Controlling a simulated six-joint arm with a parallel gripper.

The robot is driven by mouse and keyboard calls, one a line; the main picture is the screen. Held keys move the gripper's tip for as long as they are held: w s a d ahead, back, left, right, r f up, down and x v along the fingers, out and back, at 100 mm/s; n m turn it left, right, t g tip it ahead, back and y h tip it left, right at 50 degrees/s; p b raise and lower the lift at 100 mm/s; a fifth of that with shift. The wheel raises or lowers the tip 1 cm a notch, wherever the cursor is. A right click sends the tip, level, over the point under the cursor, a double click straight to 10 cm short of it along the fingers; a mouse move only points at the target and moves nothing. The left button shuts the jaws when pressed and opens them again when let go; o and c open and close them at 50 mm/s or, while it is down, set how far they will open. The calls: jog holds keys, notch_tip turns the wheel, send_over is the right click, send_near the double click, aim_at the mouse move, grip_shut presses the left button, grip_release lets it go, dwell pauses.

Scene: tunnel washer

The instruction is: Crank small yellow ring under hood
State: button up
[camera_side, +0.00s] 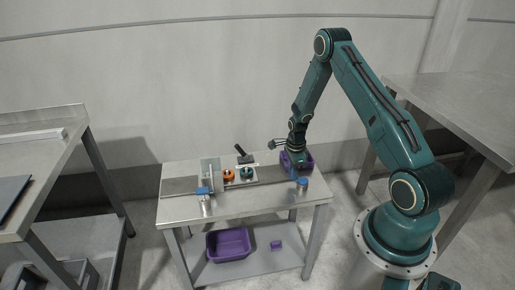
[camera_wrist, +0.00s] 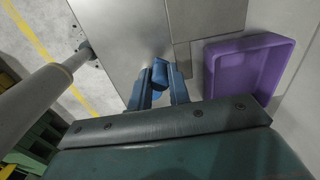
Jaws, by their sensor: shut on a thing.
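My gripper (camera_wrist: 160,85) points down over the right end of the steel table, and its blue fingers are shut on a blue knob (camera_wrist: 159,72) in the wrist view. In the side view a blue knob (camera_side: 302,183) shows beside the fingers near the table's right end. A pale see-through hood (camera_side: 209,167) stands left of the middle of the table. I cannot make out a small yellow ring in either view; the space under the hood is too small to read.
An orange ring (camera_side: 228,175) and a teal ring (camera_side: 246,172) sit on a light board right of the hood, with a black handle (camera_side: 240,149) behind. Another blue-topped part (camera_side: 204,192) stands at the front. A purple bin (camera_wrist: 250,75) is close beside my gripper; another purple bin (camera_side: 229,244) is on the lower shelf.

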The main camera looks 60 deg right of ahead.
jog(key=shift+s+a, duration=0.1)
jog(key=shift+s, duration=0.1)
jog(key=shift+s+a, duration=0.3)
jog(key=shift+a, duration=0.25)
jog(key=shift+s+a, duration=0.25)
jog(key=shift+a, duration=0.25)
jog(key=o, duration=0.8)
jog(key=shift+w, duration=0.1)
jog(key=shift+c, duration=0.2)
notch_tip(320, 180, up, 7)
dwell(0.3)
